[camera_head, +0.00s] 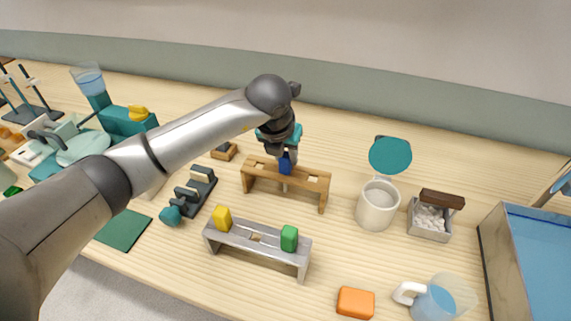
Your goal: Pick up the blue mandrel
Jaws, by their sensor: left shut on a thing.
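The blue mandrel (286,164) stands upright at the middle of a wooden rack (312,180) in the centre of the table. My left gripper (287,154) reaches down from above and is shut on the top of the blue mandrel. I cannot tell whether the mandrel's lower end is still seated in the rack. My left arm comes in from the lower left and hides part of the table. My right gripper is not in view.
In front, a grey rack (262,245) holds a yellow mandrel (222,218) and a green mandrel (289,238). A white canister (377,205) with a teal lid and a grey box (429,222) stand right. An orange block (356,302) and a glass mug (440,299) lie nearer.

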